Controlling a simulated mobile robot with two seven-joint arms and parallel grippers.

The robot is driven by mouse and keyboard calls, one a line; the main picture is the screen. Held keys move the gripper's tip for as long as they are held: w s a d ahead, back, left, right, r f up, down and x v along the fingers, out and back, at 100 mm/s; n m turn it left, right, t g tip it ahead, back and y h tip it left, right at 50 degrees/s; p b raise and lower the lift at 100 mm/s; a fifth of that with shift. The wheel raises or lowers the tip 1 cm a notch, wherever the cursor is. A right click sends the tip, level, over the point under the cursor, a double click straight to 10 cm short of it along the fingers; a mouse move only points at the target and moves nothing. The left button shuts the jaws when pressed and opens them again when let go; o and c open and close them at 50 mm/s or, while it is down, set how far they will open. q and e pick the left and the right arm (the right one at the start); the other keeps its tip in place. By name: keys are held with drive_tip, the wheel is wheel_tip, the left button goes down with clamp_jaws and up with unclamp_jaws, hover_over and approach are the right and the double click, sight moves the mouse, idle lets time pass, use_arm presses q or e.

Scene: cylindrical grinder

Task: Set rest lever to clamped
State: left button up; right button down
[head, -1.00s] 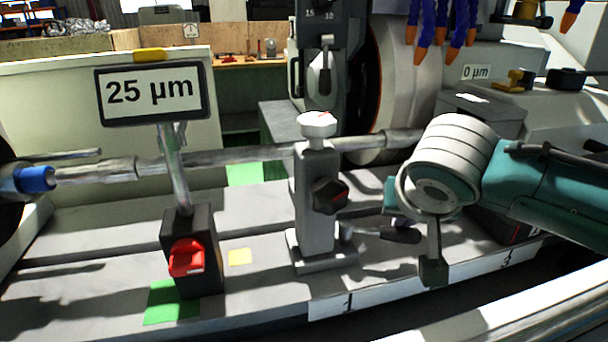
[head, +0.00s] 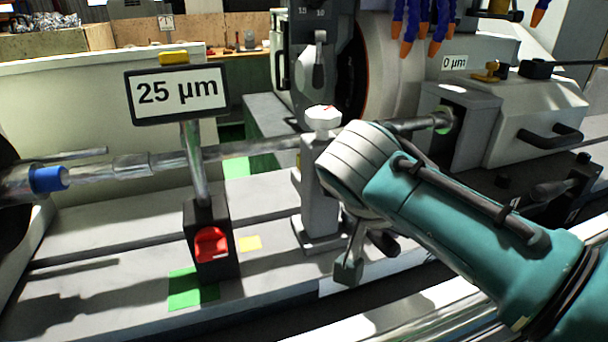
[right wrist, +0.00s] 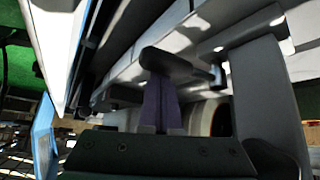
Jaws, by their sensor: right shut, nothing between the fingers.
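The work rest (head: 320,212) is a grey upright post with a white knob (head: 322,118) on top, standing on the machine table. Its lever has a black handle (head: 383,243) low at the right side of the post, partly hidden by my right gripper. The wrist covers the post's right side. I cannot tell whether the gripper touches the lever. My left gripper is out of view.
A gauge stand with a "25 µm" display (head: 178,92) and red button (head: 212,244) stands left of the rest. A long shaft (head: 225,152) runs behind both. The grinding wheel (head: 388,75) is behind. The table between stand and rest is clear.

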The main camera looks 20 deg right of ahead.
drive_tip(key=shift+s+a+m+g, duration=0.1)
drive_tip(key=shift+a+m+g, duration=0.3)
drive_tip(key=shift+a+m, duration=0.25)
drive_tip(key=shift+a, duration=0.15)
drive_tip(key=d, duration=0.4)
drive_tip(key=w+v, duration=0.2)
drive_tip(key=v, duration=0.7)
drive_tip(key=shift+a+r+h, duration=0.3)
drive_tip(key=shift+a+r, duration=0.05)
drive_tip(key=shift+a, duration=0.1)
